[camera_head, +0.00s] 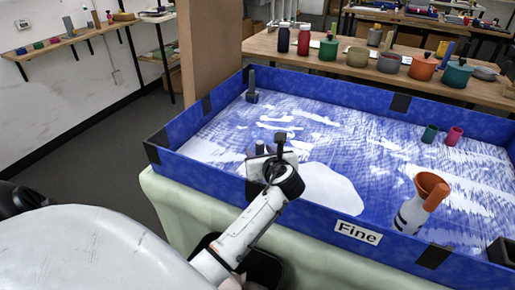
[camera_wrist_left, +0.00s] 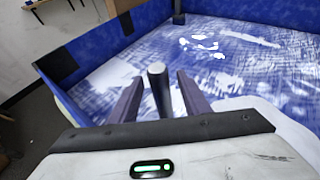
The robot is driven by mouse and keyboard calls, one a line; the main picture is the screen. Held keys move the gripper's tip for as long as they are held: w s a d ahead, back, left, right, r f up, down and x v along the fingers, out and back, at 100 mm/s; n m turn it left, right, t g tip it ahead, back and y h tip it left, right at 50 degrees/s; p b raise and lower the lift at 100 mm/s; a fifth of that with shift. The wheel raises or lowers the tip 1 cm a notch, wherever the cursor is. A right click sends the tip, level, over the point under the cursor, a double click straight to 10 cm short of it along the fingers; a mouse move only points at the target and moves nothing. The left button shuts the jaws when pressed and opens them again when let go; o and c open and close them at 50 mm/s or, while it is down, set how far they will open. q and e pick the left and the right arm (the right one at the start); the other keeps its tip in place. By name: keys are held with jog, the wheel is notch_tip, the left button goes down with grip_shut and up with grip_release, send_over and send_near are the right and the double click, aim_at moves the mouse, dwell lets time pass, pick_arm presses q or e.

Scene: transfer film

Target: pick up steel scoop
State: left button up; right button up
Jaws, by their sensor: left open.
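My left gripper (camera_head: 270,158) is over the near left part of the blue-walled tray (camera_head: 215,107) in the head view. In the left wrist view the two dark fingers of the left gripper (camera_wrist_left: 160,98) are open, one on each side of a grey round-topped rod (camera_wrist_left: 158,88). The rod looks like the steel scoop's handle, with gaps to both fingers. The scoop's lower part is hidden by the gripper, so I cannot tell how it rests.
A dark upright tool (camera_head: 252,86) stands in the tray's far left corner. A green cup (camera_head: 430,133) and a pink cup (camera_head: 453,136) stand farther back. Pots line the table behind.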

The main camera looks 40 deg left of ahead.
pick_arm(q)
jog(key=c, duration=0.9)
grip_shut()
